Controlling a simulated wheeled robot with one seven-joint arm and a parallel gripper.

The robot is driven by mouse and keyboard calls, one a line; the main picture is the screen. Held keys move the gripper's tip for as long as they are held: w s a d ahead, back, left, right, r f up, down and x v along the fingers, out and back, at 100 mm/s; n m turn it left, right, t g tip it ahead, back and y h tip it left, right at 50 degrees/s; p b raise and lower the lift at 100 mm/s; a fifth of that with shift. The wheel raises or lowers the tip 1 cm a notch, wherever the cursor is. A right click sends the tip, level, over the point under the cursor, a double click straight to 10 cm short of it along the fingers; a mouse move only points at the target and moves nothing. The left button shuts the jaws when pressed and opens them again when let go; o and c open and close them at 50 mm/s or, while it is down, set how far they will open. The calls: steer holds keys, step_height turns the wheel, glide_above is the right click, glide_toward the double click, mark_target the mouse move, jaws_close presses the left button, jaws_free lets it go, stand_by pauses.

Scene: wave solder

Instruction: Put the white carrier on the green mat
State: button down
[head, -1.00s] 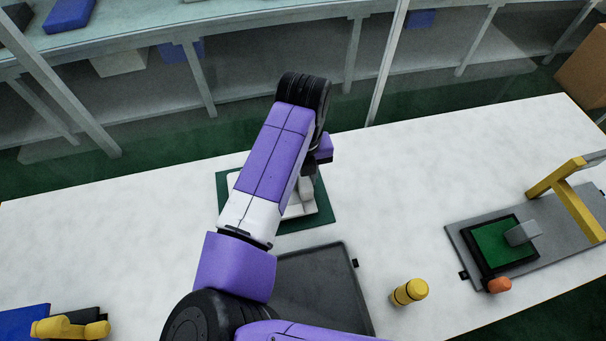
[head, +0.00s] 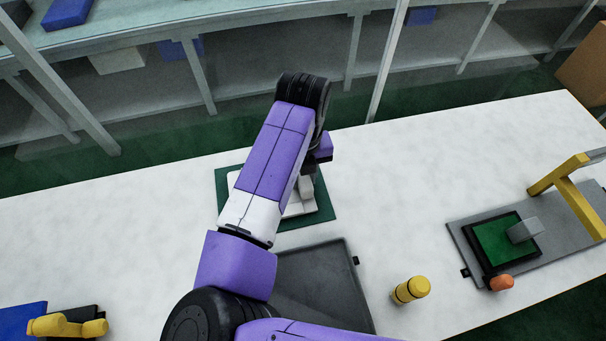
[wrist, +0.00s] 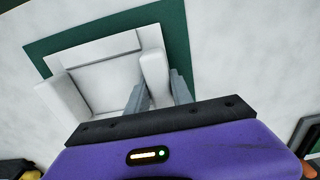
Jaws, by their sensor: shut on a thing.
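The wrist view shows the carrier (wrist: 95,82) within reach of my gripper (wrist: 158,93), whose two grey fingers are shut on the raised block. The mat (wrist: 176,38) shows along the carrier's far and right sides there. One carrier corner appears past the mat's left edge in that view. I cannot tell whether the carrier's underside touches the mat.
A dark grey tray (head: 318,285) lies just in front of the mat. A yellow cylinder (head: 411,290) stands to its right. A grey fixture (head: 560,232) with a yellow arm is at the right. Blue and yellow items (head: 68,325) sit front left.

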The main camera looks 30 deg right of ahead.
steer(key=shift+f, duration=0.2)
steer(key=c, duration=1)
jaws_free()
steer(key=shift+c, duration=0.2)
steer(key=shift+r+b, duration=0.3)
steer(key=shift+r, duration=3.55)
